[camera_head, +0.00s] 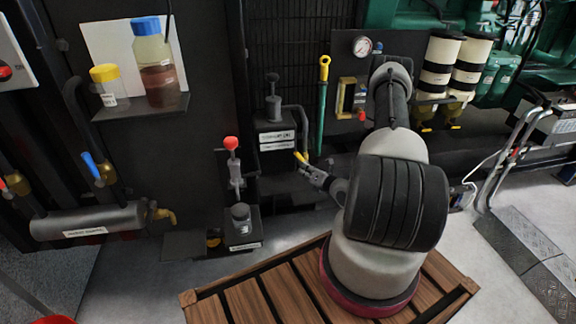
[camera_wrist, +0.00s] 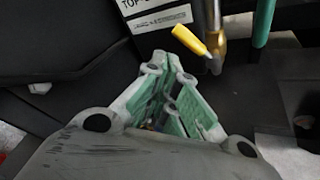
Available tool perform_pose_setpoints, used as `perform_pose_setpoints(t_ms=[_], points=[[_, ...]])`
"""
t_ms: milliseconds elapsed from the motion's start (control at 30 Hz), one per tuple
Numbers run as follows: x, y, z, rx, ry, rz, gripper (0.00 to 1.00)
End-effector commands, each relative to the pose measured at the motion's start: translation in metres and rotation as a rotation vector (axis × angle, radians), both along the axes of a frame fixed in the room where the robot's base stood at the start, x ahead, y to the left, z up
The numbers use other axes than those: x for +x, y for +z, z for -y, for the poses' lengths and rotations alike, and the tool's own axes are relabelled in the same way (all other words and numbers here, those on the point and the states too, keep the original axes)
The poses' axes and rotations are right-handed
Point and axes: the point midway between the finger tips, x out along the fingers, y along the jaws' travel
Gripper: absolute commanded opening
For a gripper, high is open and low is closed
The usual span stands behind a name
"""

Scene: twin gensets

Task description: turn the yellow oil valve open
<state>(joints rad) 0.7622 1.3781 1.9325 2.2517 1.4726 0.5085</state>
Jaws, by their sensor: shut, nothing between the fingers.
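The yellow valve lever (camera_wrist: 190,40) shows in the wrist view at the lower end of a brass-coloured pipe, tilted up to the left. In the head view the yellow lever (camera_head: 301,157) is small, below the end of a bent grey pipe. My gripper (camera_wrist: 168,62) is shut and empty in the wrist view. Its fingertips are just below and left of the lever, with a small gap in the picture. In the head view my gripper (camera_head: 312,173) is just below the lever; whether they touch is not clear there.
A label plate (camera_head: 277,135) with a dark fitting is left of the lever. A green rod with a yellow top (camera_head: 324,68) stands to its right. A red-knobbed pump (camera_head: 233,165) stands further left. A wooden slatted platform (camera_head: 232,302) lies below.

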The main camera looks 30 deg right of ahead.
Motion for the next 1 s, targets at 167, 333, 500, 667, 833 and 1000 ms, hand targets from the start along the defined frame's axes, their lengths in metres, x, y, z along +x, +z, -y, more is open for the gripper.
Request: perform_pose_setpoints(t_ms=[167,333,500,667,833,1000], points=[[-0.016,-0.023,-0.011,0.266,-0.064,-0.148,0.0],[-0.01,-0.027,-0.013,0.322,-0.078,-0.161,0.0],[0.016,-0.034,-0.018,0.319,-0.074,-0.158,0.0],[0.049,-0.045,-0.023,0.318,-0.073,-0.157,0.0],[0.081,-0.056,-0.028,0.318,-0.075,-0.157,0.0],[0.078,-0.038,-0.004,0.318,-0.079,-0.157,0.0]])
